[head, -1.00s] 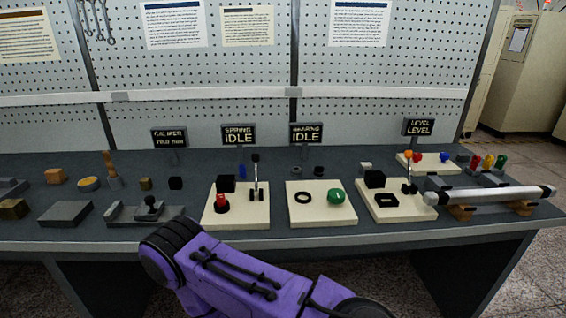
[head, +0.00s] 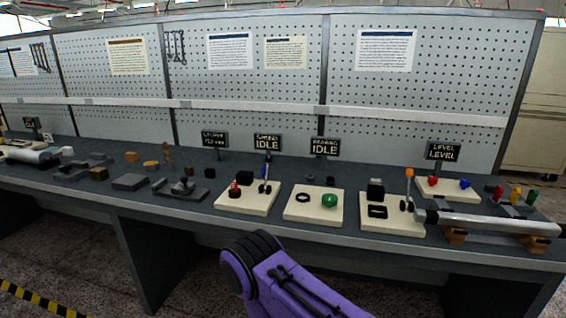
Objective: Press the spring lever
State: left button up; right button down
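The spring station is a cream base plate (head: 262,206) on the workbench, behind my purple arm in the head view. Its lever (head: 266,174) has a thin stem with a dark knob and stands nearly upright. A red button (head: 234,190) on a dark base and a black block (head: 244,178) stand on the same plate. The sign (head: 267,143) behind it reads IDLE. A purple arm link of mine (head: 290,285) with a black rounded end enters from the bottom, in front of the bench and apart from the lever. Neither gripper shows.
To the right are a plate with a green knob (head: 329,200), a plate with an orange-tipped lever (head: 409,174), and a silver bar (head: 490,222) on wooden blocks. A caliper-like fixture (head: 182,189) and small blocks lie left. A pegboard (head: 265,80) stands behind.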

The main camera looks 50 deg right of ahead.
aim_at(268, 158)
jog(key=z, duration=1.3)
